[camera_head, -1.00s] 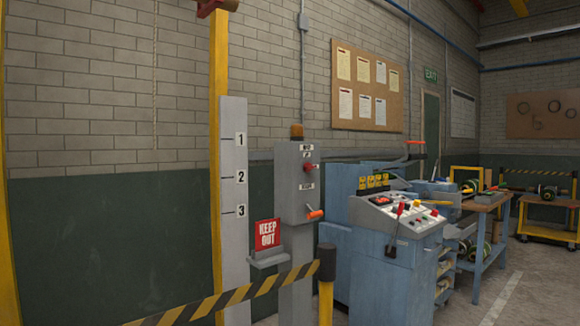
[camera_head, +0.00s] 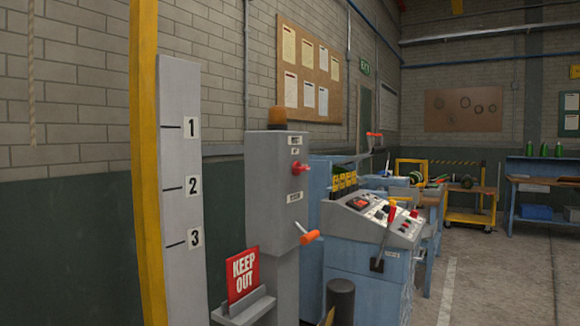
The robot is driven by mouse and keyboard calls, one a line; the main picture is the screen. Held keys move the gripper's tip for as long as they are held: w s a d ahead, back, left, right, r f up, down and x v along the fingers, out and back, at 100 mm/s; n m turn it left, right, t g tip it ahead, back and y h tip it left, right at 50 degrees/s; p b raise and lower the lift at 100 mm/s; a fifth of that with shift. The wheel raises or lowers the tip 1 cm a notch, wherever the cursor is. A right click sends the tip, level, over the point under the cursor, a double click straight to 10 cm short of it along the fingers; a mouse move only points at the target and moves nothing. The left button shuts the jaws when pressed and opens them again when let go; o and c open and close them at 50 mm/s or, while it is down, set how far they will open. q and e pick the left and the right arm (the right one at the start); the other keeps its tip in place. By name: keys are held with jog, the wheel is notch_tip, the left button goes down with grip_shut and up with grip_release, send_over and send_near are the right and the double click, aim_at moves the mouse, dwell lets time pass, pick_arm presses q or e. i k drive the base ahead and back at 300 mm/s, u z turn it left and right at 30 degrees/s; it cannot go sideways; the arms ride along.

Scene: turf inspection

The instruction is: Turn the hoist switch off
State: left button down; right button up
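A grey control box (camera_head: 282,190) stands on a post left of centre, with an orange beacon (camera_head: 289,118) on top. On its face is a red switch (camera_head: 301,168) between small labels, too small to read surely. An orange-handled lever (camera_head: 310,237) sticks out at the box's lower right. I cannot tell the switch's setting. Neither of my grippers shows in the view.
A red KEEP OUT sign (camera_head: 243,273) stands in a grey holder at the front left, beside the numbered board (camera_head: 180,220) and yellow post (camera_head: 145,170). A dark-topped post (camera_head: 341,297) stands before the blue console (camera_head: 375,226). Floor (camera_head: 505,275) at the right is clear.

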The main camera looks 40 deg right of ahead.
aim_at(296, 169)
jog(key=z, duration=0.65)
jog(key=i, duration=1)
jog(key=z, duration=0.75)
